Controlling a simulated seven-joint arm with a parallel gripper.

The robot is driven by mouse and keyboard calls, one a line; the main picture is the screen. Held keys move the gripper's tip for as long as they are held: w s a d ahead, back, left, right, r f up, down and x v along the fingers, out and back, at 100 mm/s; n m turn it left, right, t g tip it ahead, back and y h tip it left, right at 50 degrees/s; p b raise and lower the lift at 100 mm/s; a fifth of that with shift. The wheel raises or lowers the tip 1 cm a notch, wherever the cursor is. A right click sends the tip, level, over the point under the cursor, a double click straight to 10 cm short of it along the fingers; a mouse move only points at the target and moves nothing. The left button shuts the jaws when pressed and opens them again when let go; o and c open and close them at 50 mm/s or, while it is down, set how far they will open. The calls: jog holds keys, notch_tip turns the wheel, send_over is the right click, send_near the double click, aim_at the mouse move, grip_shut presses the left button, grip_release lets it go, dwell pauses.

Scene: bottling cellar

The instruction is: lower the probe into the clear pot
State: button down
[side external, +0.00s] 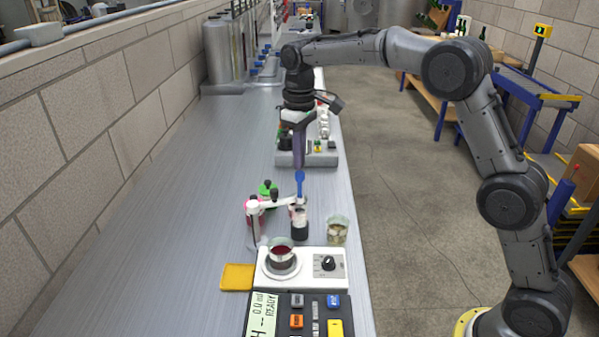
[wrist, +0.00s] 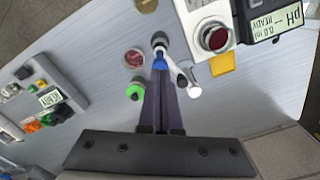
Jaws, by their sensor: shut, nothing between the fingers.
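The blue-topped probe (side external: 299,184) stands upright at the end of a white holder arm (side external: 270,202); it also shows in the wrist view (wrist: 159,62). Just below it is a see-through pot with dark contents (side external: 300,226). A see-through pot with pale contents (side external: 337,231) stands to its right. A glass with dark red liquid (side external: 282,255) sits on a white plate unit. I cannot tell which is the clear pot. My gripper (side external: 299,166) points down, shut and empty, with its tips right above the probe's blue top. I cannot tell whether they touch.
A red jar (wrist: 134,58) and a green-topped item (wrist: 134,92) stand close beside the holder arm. A meter (side external: 300,314) and a yellow pad (side external: 238,277) are at the front. The bench at left is clear.

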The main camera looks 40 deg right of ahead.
aim_at(300, 173)
jog(key=shift+f, duration=2.8)
jog(key=shift+r, duration=3.05)
jog(key=shift+r, duration=0.15)
